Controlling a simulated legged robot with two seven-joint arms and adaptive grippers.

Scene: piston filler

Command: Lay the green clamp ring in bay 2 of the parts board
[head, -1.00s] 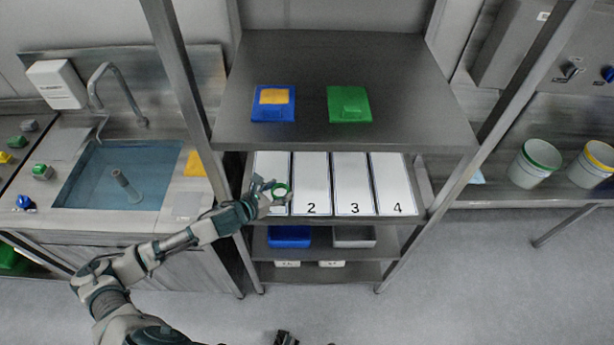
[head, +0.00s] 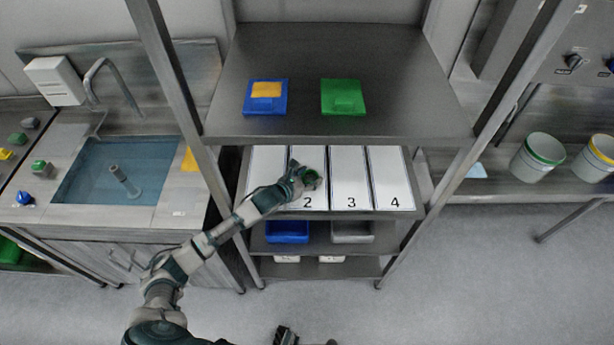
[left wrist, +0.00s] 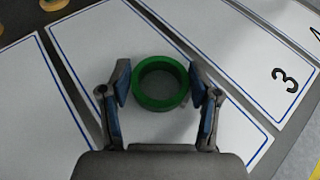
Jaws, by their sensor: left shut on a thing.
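The green clamp ring (head: 314,183) is held by my left gripper (head: 305,178) over the white strip of bay 2 (head: 309,160) on the parts board. In the left wrist view the ring (left wrist: 161,83) lies between the two fingers of the left gripper (left wrist: 164,88), its opening facing the camera. The white strip of bay 2 (left wrist: 150,40) shows around and through it. I cannot tell whether the ring touches the strip. A dark part at the bottom edge of the head view looks like my right gripper (head: 285,336), mostly cut off.
Bays 3 (head: 350,175) and 4 (head: 388,175) look empty. The upper shelf (head: 420,110) hangs above the board's back and carries a blue block (head: 265,105) and a green block (head: 343,105). Frame posts (head: 175,80) stand at the sides. A lower shelf holds a blue bin (head: 287,232) and a grey bin (head: 351,232).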

